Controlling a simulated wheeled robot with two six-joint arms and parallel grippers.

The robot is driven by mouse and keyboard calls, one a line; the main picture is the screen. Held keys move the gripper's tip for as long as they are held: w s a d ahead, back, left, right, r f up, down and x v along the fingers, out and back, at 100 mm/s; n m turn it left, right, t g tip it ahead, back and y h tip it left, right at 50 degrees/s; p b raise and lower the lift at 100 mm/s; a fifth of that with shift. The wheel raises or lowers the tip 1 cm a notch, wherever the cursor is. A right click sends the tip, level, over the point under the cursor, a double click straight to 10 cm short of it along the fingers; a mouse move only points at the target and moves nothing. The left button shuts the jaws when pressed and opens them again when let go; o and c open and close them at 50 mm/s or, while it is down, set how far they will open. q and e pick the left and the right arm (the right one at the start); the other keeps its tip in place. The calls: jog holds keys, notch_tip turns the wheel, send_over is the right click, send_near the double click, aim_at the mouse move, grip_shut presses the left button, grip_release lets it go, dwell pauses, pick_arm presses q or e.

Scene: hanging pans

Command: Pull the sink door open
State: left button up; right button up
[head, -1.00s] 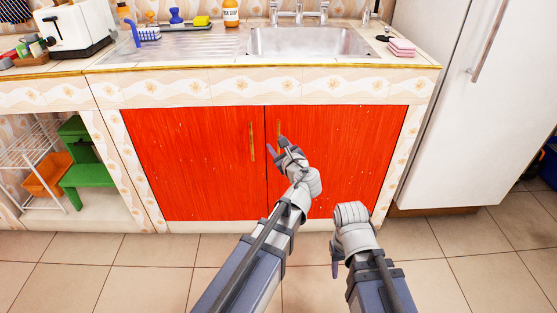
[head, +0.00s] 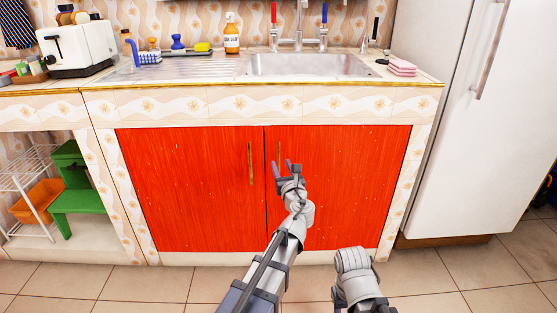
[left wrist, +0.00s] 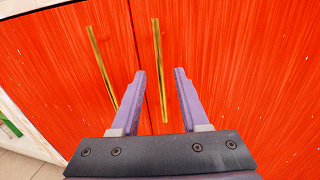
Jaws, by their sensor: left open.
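The sink cabinet has two shut red doors, a left door (head: 190,190) and a right door (head: 350,180). Each has a thin vertical gold handle near the middle seam: the left handle (head: 250,163) and the right handle (head: 279,151). My left gripper (head: 286,168) is open and empty in front of the right door's handle. In the left wrist view, the right handle (left wrist: 159,65) shows between the two purple fingers (left wrist: 160,98), and the left handle (left wrist: 101,62) lies outside them. I cannot tell any contact. My right arm is low; its fingers (head: 337,296) barely show.
The sink (head: 310,66) and counter are above the doors. A white fridge (head: 465,130) stands at the right. An open shelf with a green step stool (head: 75,195) is at the left. The tiled floor (head: 180,283) before the cabinet is clear.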

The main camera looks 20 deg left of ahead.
aim_at(279, 160)
pick_arm(q)
jog(key=x, duration=0.5)
grip_shut()
dwell(1.4)
